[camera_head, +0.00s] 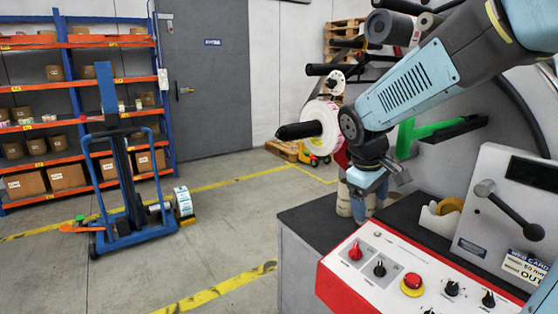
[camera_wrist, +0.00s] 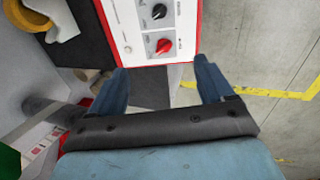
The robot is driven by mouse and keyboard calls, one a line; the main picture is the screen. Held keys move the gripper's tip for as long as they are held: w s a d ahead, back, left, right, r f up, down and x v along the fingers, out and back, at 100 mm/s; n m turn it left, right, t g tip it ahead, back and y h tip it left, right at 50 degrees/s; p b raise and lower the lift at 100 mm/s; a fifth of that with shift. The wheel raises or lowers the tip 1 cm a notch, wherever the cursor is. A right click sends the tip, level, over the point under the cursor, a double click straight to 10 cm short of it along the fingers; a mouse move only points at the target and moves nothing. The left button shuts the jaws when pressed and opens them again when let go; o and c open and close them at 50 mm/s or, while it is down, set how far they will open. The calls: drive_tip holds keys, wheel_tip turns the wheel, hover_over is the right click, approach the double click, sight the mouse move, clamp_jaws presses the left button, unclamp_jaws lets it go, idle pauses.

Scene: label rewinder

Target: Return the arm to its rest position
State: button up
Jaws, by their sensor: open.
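My light blue arm reaches in from the upper right of the head view and bends down beside the label rewinder. My gripper (camera_head: 372,208) hangs low over the back of the machine's dark top (camera_head: 318,222). In the wrist view my gripper (camera_wrist: 165,78) shows two blue fingers spread wide apart. Nothing is between them. The red-edged control panel (camera_wrist: 155,25) lies beyond the fingertips. In the head view the white label roll (camera_head: 320,127) sits on a black spindle, just left of my arm's elbow-like joint.
The control panel (camera_head: 395,280) has knobs and a red stop button. A lever box (camera_head: 510,205) stands to its right. A yellowish tape roll (camera_head: 447,207) lies near it. A blue lift trolley (camera_head: 130,215) and orange shelves (camera_head: 75,135) stand left. Open floor (camera_head: 225,225) lies between.

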drive_tip(key=s+d+r+m+t+y, duration=0.1)
drive_tip(key=s+r+m, duration=0.1)
drive_tip(key=s, duration=0.5)
drive_tip(key=s+d+r+m+t+y, duration=0.1)
drive_tip(key=s+r+m+t, duration=0.1)
drive_tip(key=s+m, duration=0.3)
drive_tip(key=shift+s+r+y, duration=0.4)
drive_tip(key=shift+s+r, duration=0.45)
drive_tip(key=shift+s, duration=0.7)
drive_tip(key=shift+d, duration=0.1)
